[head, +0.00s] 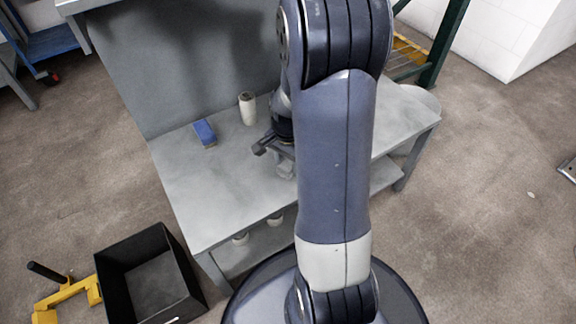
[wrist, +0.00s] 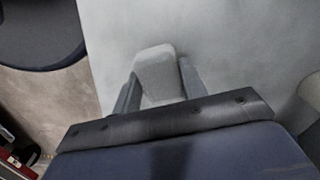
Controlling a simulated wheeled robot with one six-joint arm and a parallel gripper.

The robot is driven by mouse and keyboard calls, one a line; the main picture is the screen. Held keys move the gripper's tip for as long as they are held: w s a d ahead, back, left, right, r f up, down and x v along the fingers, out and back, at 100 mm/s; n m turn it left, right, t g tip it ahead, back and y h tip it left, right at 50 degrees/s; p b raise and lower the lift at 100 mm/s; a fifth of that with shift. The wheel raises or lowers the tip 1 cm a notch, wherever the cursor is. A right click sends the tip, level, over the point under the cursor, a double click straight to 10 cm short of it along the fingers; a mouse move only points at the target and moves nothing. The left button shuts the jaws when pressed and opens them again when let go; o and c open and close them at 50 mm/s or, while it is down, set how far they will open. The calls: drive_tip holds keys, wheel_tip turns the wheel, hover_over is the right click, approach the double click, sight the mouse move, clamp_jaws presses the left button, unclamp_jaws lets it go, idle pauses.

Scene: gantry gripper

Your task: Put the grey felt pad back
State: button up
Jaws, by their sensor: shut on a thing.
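The grey felt pad (wrist: 156,72) is a small light-grey block with rounded corners. In the wrist view it sits between the two fingers of my gripper (wrist: 161,90), which is shut on it. In the head view my gripper (head: 275,152) is over the middle of the grey workbench (head: 215,195), partly hidden by my arm. A pale piece of the pad (head: 284,169) shows just below the fingers. I cannot tell whether the pad touches the bench top.
A blue block (head: 204,133) and an off-white cylinder (head: 247,108) stand at the bench's back, before a grey panel (head: 190,65). A black open bin (head: 150,275) stands on the floor. The bench's front left is clear.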

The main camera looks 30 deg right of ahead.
sight(288, 164)
drive_tip(key=o, duration=0.9)
drive_tip(key=shift+r, duration=0.1)
wheel_tip(288, 164, up, 12)
drive_tip(key=p, duration=0.5)
